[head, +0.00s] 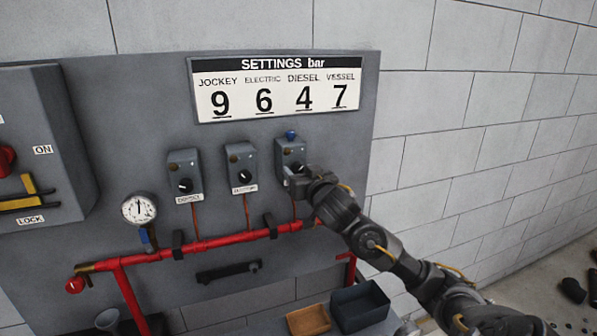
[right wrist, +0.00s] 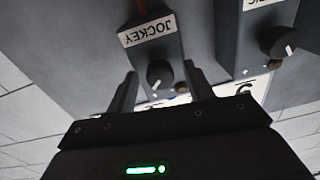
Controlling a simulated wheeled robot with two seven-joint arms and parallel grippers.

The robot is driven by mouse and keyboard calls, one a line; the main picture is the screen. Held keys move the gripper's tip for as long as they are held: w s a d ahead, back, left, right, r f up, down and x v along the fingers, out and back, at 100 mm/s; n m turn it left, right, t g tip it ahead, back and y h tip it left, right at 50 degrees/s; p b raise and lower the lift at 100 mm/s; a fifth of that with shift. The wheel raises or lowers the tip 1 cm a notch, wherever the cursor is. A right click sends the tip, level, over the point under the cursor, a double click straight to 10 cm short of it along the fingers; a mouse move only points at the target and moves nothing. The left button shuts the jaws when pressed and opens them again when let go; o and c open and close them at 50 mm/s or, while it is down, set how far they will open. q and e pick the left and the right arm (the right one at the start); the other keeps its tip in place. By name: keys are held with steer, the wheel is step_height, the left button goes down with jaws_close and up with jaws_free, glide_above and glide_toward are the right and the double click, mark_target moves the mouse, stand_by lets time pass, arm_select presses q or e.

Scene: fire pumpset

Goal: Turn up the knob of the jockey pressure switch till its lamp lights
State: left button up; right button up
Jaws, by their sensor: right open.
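The jockey pressure switch (head: 290,150) is the rightmost of three grey boxes on the panel, with a blue part on top. Its JOCKEY label (right wrist: 147,30) shows upside down in the right wrist view. Its black knob (right wrist: 160,73) has a white pointer mark. A small dull brownish lamp (right wrist: 182,87) sits beside the knob and looks unlit. My right gripper (head: 291,180) is at this box and hides the knob in the head view. In the right wrist view, its open fingers (right wrist: 160,84) stand on either side of the knob, with gaps visible. My left gripper is out of view.
The settings board (head: 277,87) reads 9 under JOCKEY. The electric switch (head: 241,166) and another switch (head: 185,175) stand to the left. A red pipe (head: 205,243) with a gauge (head: 139,208) runs below. Dark and brown bins (head: 308,320) sit lower down.

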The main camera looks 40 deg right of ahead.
steer(key=c, duration=1)
steer(key=shift+o, duration=0.2)
steer(key=shift+m+p, duration=0.5)
steer(key=shift+p, duration=0.1)
steer(key=o, duration=1)
steer(key=shift+c, duration=0.2)
